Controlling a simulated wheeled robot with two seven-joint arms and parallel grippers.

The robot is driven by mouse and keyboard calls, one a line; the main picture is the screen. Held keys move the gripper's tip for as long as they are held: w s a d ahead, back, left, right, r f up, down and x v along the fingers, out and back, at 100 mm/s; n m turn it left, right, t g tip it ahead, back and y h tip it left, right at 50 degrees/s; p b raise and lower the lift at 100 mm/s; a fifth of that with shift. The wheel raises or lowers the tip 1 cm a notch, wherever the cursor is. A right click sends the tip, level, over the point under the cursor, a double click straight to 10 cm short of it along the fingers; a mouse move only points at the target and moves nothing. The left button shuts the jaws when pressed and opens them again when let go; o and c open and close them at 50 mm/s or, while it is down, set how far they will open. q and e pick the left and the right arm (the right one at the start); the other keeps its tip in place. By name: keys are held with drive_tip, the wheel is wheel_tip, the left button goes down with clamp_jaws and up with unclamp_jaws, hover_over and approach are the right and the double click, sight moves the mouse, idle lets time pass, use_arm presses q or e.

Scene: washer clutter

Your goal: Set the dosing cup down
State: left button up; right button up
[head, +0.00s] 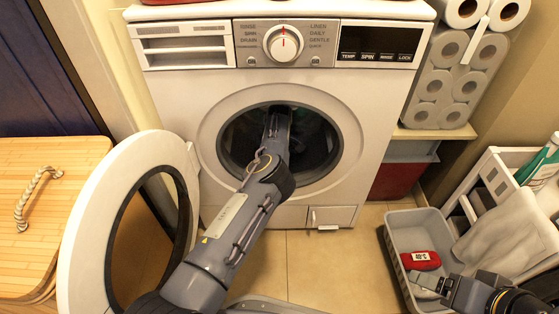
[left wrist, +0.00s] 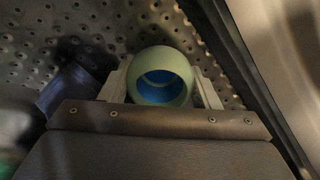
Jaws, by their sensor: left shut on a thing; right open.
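The dosing cup (left wrist: 163,59), pale green outside and blue inside, shows in the left wrist view with its round opening facing the camera. My left gripper (left wrist: 160,88) is shut on it, one finger on each side. Around them is the perforated metal wall of the drum (left wrist: 100,28). In the head view my left arm reaches through the open door of the washing machine (head: 215,92); the left gripper and the cup are hidden in the dark drum there. My right gripper (head: 428,283) is open at the lower right, by the grey basket.
The round washer door (head: 85,213) stands open on the left. A grey basket (head: 404,219) on the right floor holds a red item (head: 421,260) with a white label. A white rack (head: 487,170) and stacked paper rolls (head: 436,82) are at right. A wooden lid (head: 65,170) is at left.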

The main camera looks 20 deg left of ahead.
use_arm(q)
drive_tip(key=shift+f, duration=0.2)
drive_tip(key=o, duration=1.1)
wheel_tip(320, 180, up, 8)
drive_tip(key=p, duration=0.3)
drive_tip(key=shift+f, duration=0.1)
drive_tip(key=shift+p, duration=0.3)
